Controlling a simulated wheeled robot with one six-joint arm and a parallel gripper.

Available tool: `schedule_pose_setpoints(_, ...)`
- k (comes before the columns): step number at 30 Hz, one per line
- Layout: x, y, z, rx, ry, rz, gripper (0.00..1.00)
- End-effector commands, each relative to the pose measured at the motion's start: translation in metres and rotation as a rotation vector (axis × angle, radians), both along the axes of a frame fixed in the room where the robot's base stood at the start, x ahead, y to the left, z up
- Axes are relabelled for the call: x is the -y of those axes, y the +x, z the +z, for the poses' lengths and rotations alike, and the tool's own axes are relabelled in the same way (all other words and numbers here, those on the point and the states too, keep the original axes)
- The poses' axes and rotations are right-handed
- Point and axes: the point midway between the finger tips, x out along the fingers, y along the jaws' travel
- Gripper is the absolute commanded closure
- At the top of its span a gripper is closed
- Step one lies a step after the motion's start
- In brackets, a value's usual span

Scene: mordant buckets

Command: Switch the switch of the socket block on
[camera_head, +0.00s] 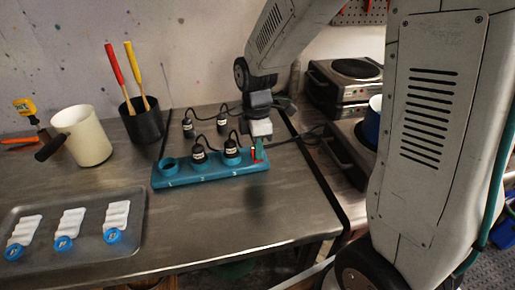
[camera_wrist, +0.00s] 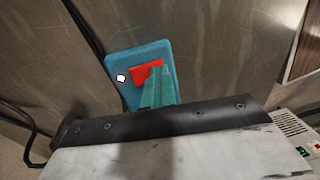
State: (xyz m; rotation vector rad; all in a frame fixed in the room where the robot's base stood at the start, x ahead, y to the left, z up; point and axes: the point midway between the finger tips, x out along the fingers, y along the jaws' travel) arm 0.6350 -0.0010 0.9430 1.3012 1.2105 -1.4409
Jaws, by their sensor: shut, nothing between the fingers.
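The teal socket block (camera_head: 184,180) lies on the metal table. Its left socket is empty, and black plugs stand in the other two. The red switch (camera_head: 257,157) is at the block's right end. In the wrist view the block's end (camera_wrist: 122,60) shows the red switch (camera_wrist: 143,72), with a small white spot beside it. My gripper (camera_head: 258,150) is shut and empty, pointing down at the switch. Its green fingertips (camera_wrist: 156,75) overlap part of the switch in the wrist view. I cannot tell whether they touch it, nor which way the switch is tilted.
Two more black plugs (camera_head: 222,124) with cables stand behind the block. A black pot (camera_head: 143,122) with two handled tools and a cream pot (camera_head: 84,138) stand at the left. A tray (camera_head: 130,205) holds white skeins with blue tags. Hot plates (camera_head: 343,82) stand at the right.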

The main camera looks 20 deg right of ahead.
Motion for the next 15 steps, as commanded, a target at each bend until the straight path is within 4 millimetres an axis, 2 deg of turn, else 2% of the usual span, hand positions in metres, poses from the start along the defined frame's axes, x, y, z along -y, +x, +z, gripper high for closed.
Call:
schedule_pose_setpoints(7, 0.002, 0.011, 0.003, 0.002, 0.0, 0.0, 1.0)
schedule_pose_setpoints(15, 0.003, 0.014, 0.004, 0.002, 0.0, 0.0, 1.0)
